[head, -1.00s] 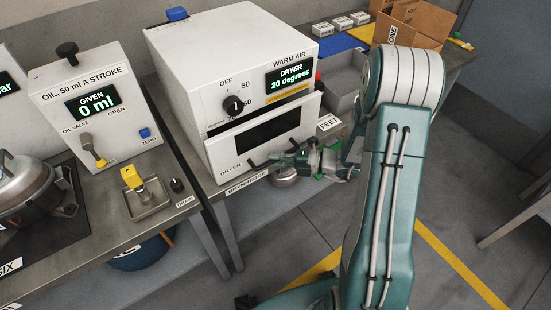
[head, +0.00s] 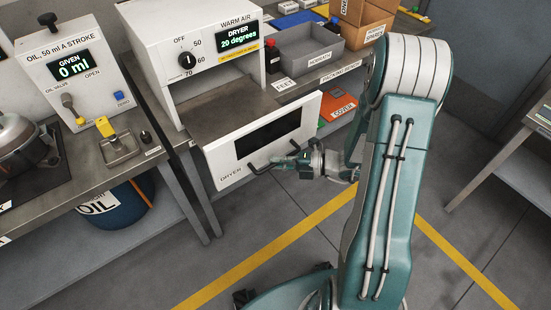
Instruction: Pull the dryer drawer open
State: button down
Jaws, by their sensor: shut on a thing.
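The dryer (head: 200,45) is a white box with a dial and a display reading 20 degrees. Its drawer (head: 222,106) stands well out of the housing, and its grey inside shows. A dark bar handle (head: 262,168) runs along the lower front. My gripper (head: 283,161) is at this handle and shut on it, reaching in from the right. The fingertips are small in the picture and partly hidden by the handle.
An oil dispenser (head: 75,65) and a small metal tray (head: 120,148) stand on the bench to the left. A grey bin (head: 310,50) and cardboard boxes (head: 362,20) are behind on the right. Open floor (head: 290,250) with yellow lines lies in front.

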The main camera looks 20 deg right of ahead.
jog(key=shift+s+f, duration=0.2)
jog(key=shift+s, duration=0.25)
jog(key=c, duration=0.7)
grip_release()
jog(key=shift+w, duration=0.1)
jog(key=shift+d+r, duration=0.1)
jog(key=shift+d, duration=0.05)
jog(key=v, duration=1.1)
jog(key=shift+d, duration=0.35)
jog(key=shift+a, duration=0.1)
